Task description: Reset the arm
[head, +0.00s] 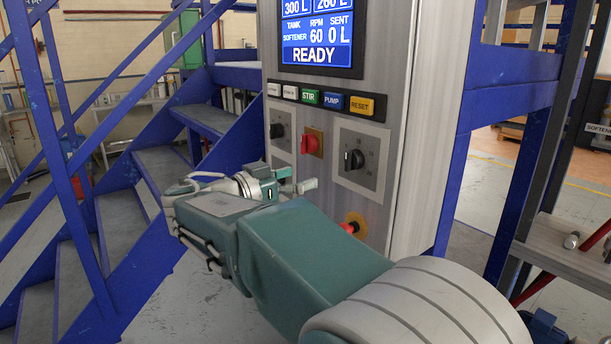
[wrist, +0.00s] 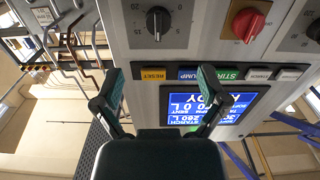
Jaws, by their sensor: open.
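My gripper (head: 295,186) is in front of the lower part of a grey control panel (head: 424,110) in the head view, its fingers partly hidden by my arm. In the wrist view my gripper (wrist: 158,88) has its two dark fingers spread apart with nothing between them. The wrist picture shows the panel upside down. Beyond the fingers are the yellow RESET button (wrist: 153,74), the blue PUMP button (wrist: 188,74) and the green STIR button (wrist: 228,74). The screen (head: 316,36) reads READY, RPM 60, SENT 0 L.
Black knobs (head: 354,159) and a red switch (head: 310,144) sit below the buttons. A red button on a yellow base (head: 354,224) is low on the panel, close beside my arm. Blue stairs (head: 120,230) stand left.

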